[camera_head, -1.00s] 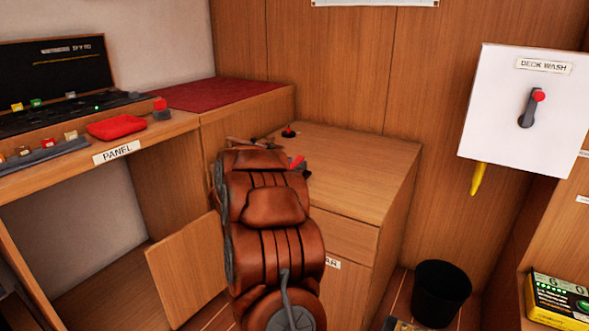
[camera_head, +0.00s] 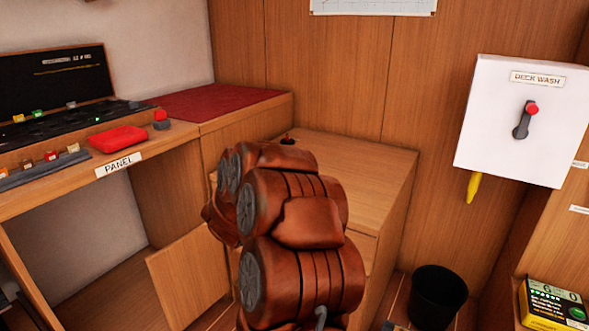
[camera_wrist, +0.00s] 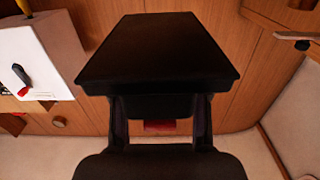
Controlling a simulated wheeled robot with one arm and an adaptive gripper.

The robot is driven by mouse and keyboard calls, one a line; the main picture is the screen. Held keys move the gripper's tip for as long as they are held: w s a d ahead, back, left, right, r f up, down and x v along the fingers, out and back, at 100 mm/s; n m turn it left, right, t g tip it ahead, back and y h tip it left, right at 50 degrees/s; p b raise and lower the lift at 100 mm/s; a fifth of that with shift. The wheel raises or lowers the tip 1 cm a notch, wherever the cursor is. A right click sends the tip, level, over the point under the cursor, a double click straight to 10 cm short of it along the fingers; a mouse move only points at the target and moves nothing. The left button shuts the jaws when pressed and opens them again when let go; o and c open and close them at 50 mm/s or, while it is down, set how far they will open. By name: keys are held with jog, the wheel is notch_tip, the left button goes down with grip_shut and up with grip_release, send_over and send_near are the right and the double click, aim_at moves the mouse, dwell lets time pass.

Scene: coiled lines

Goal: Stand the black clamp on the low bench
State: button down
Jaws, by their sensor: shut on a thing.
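In the wrist view a large black block-like thing, which I take to be the black clamp (camera_wrist: 160,50), fills the upper middle. My gripper (camera_wrist: 160,112) is shut on it, with a dark finger at each side below its near edge. A small red patch shows between the fingers; I cannot tell whether it belongs to the clamp. In the head view my arm hides the gripper and clamp. A low wooden cabinet with a bare top, which may be the low bench (camera_head: 375,172), stands behind my arm.
A small black and red knob (camera_head: 288,140) sits at the cabinet top's back left. A red-topped counter (camera_head: 215,100) and panel desk (camera_head: 180,133) lie left. The white deck wash box (camera_head: 495,125) hangs right, above a black bin (camera_head: 437,295).

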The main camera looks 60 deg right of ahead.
jog(key=s+a, duration=0.4)
jog(key=a, duration=0.1)
jog(key=shift+r+p, duration=0.3)
jog(key=shift+p, duration=0.15)
jog(key=w+a+r+n+t+y+p, duration=0.2)
jog(key=w+a+r+n+t+p, duration=0.25)
jog(key=w, duration=0.45)
jog(key=w+a+r+n+t+y+p, duration=0.2)
jog(key=w+a+r+t+p, duration=0.25)
jog(key=w+a+r, duration=0.35)
jog(key=w+a+r+n+t+y+p, duration=0.2)
jog(key=w+a+r+n+t+p, duration=0.15)
jog(key=w+p, duration=0.45)
jog(key=w+a+r+n+t+y+p, duration=0.1)
jog(key=w+a+r+y+p, duration=0.3)
jog(key=a, duration=0.5)
jog(key=w+a+r+n+t+y+p, duration=0.2)
jog(key=w+a, duration=0.4)
jog(key=a, duration=0.4)
jog(key=w+a+r+n+t+y+p, duration=0.2)
jog(key=w+a+r+n+y+p, duration=0.2)
jog(key=a, duration=0.6)
notch_tip(320, 180, up, 3)
jog(key=shift+w+r+n+y+p, duration=0.1)
jog(key=shift+w+n+y+p, duration=0.3)
jog(key=shift+y+p, duration=0.5)
jog(key=shift+w, duration=0.1)
